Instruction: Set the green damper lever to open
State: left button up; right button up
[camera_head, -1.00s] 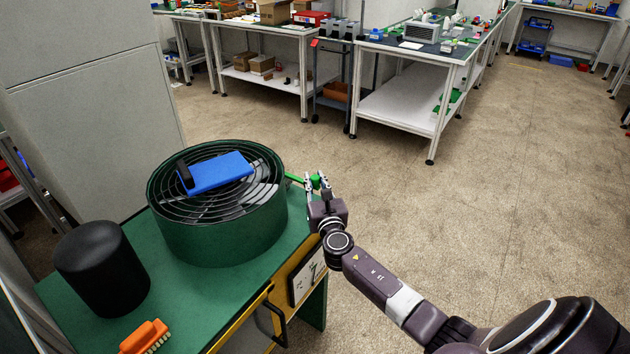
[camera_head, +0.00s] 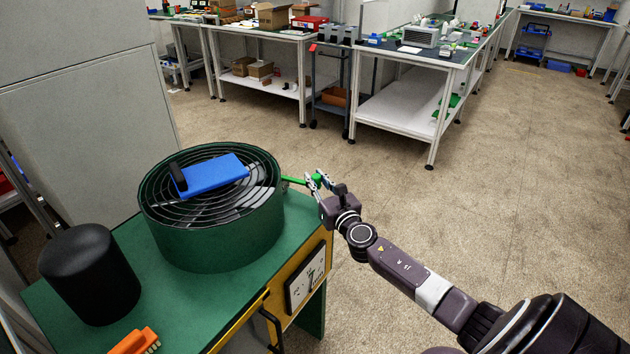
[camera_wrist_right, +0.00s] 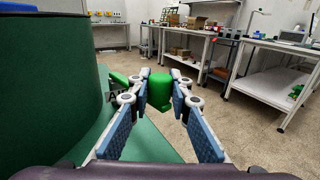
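The green damper lever (camera_head: 294,181) sticks out from the right side of the round green housing (camera_head: 212,238). My right gripper (camera_head: 318,181) is at the lever's outer end, with a finger on each side of it. In the right wrist view the green knob (camera_wrist_right: 159,92) sits between my right gripper's (camera_wrist_right: 160,90) fingertips, which appear to press on both its sides. The lever's arm (camera_wrist_right: 119,79) shows to the left, partly behind a finger. My left gripper is not in view.
A blue block (camera_head: 213,174) with a black part lies on the housing's grille. Open floor lies to the right.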

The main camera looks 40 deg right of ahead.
jog(key=o, duration=0.5)
jog(key=shift+d, duration=0.15)
jog(key=v, duration=1.2)
jog(key=s+d+f+m+g, duration=0.1)
jog(key=s+f+m+g, duration=0.25)
jog(key=f, duration=0.75)
jog(key=s+d+f+m+g, duration=0.25)
jog(key=f+m, duration=0.25)
jog(key=f, duration=0.5)
jog(key=s+a+f+m+g, duration=0.2)
jog(key=s+f+m, duration=0.25)
jog(key=f, duration=0.35)
jog(key=s+a+f+m+g, duration=0.1)
jog(key=s+a+f+m, duration=0.15)
jog(key=s+f, duration=0.45)
jog(key=s+a+f+m+g+y, duration=0.1)
jog(key=s+a+f+m, duration=0.4)
jog(key=s, duration=0.5)
jog(key=s+a+f+m+g+y, duration=0.1)
jog(key=s+a+f+m+g, duration=0.3)
jog(key=s+a+f, duration=0.4)
jog(key=s+a+f+m+g+y, duration=0.2)
jog(key=s+a+f+m, duration=0.4)
jog(key=s, duration=0.5)
jog(key=shift+s+a+f+g, duration=0.35)
jog(key=shift+a+f, duration=0.15)
jog(key=shift+f, duration=0.4)
